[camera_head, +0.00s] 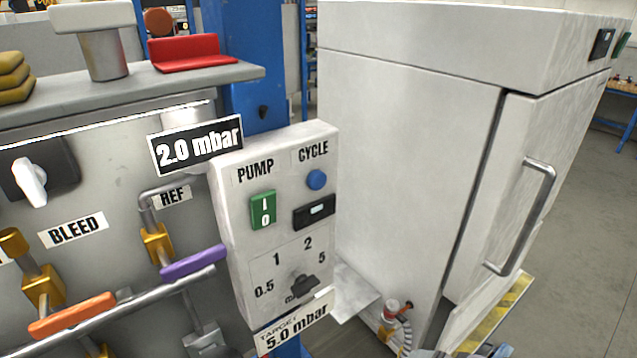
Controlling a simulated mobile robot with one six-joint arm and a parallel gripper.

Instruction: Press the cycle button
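The cycle button (317,180) is a round blue button on the white control box (245,200), just under the label CYCLE, at the upper right of the box face. Nothing covers it. A green pump rocker switch (263,210) marked I and 0 is to its left under the label PUMP. A black part with a small light window (315,212) is right below the button. A dark rotary knob (304,286) sits lower, among the marks 0.5, 1, 2 and 5. I cannot make out my gripper; only small grey parts show at the bottom edge.
A white cabinet (400,140) with a metal handle (528,215) stands close on the right. Pipes with an orange lever (72,315) and a purple lever (194,262) are at left. A 2.0 mbar sign (198,146) juts out beside the box. Floor is free at far right.

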